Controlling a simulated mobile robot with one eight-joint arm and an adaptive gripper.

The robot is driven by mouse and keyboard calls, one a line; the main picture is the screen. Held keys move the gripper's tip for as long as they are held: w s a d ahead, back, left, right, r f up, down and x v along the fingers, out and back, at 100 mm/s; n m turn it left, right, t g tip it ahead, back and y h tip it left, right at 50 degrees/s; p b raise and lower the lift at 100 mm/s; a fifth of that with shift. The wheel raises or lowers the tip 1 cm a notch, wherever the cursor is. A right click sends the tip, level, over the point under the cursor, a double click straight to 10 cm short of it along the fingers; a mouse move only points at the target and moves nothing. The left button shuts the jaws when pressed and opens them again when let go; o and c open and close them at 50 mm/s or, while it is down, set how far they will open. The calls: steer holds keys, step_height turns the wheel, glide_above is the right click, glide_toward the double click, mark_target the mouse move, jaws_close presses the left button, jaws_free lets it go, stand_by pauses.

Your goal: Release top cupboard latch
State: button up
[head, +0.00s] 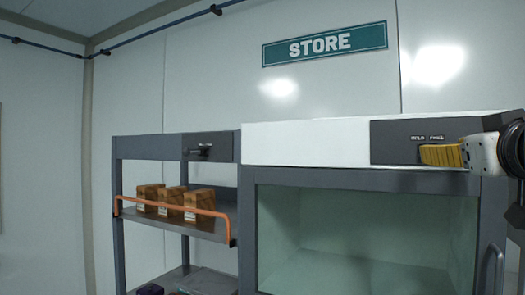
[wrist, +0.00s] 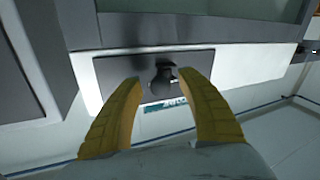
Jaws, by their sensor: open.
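The top cupboard has a white top edge (head: 300,140) and a dark panel (head: 395,140) lettered "HOLD" and "FREE". In the wrist view, that dark panel (wrist: 115,72) carries a dark latch knob (wrist: 161,82). My gripper (head: 424,154) has yellow fingers and is in front of the panel, coming from the right. In the wrist view, my gripper (wrist: 159,78) is open, with one fingertip on each side of the knob. I cannot tell whether either finger touches it. In the head view the fingers hide the knob.
The cupboard's glass door (head: 360,235) is below the panel, with a grey handle (head: 491,268) at right. A STORE sign (head: 325,44) hangs above.

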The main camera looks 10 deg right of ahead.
steer(key=v, duration=0.7)
steer(key=shift+s, duration=0.25)
steer(key=shift+s+a, duration=0.1)
steer(key=w+d+f+m+g+h, duration=0.1)
steer(key=w+f+m+g+h, duration=0.15)
steer(key=f, duration=0.85)
steer(key=w+d+f+m+g+h, duration=0.15)
steer(key=w+f, duration=0.25)
steer(key=f, duration=0.7)
steer(key=s+a+f+n+g+y, duration=0.2)
steer(key=s+a+f+g+y, duration=0.15)
steer(key=a+f, duration=0.8)
steer(key=s+a+f+n+g+y, duration=0.3)
steer(key=a+f+y, duration=0.3)
steer(key=f, duration=1)
step_height(320, 180, down, 40)
steer(key=a+h+b, duration=0.1)
steer(key=b, duration=3.9)
steer(key=shift+s, duration=0.2)
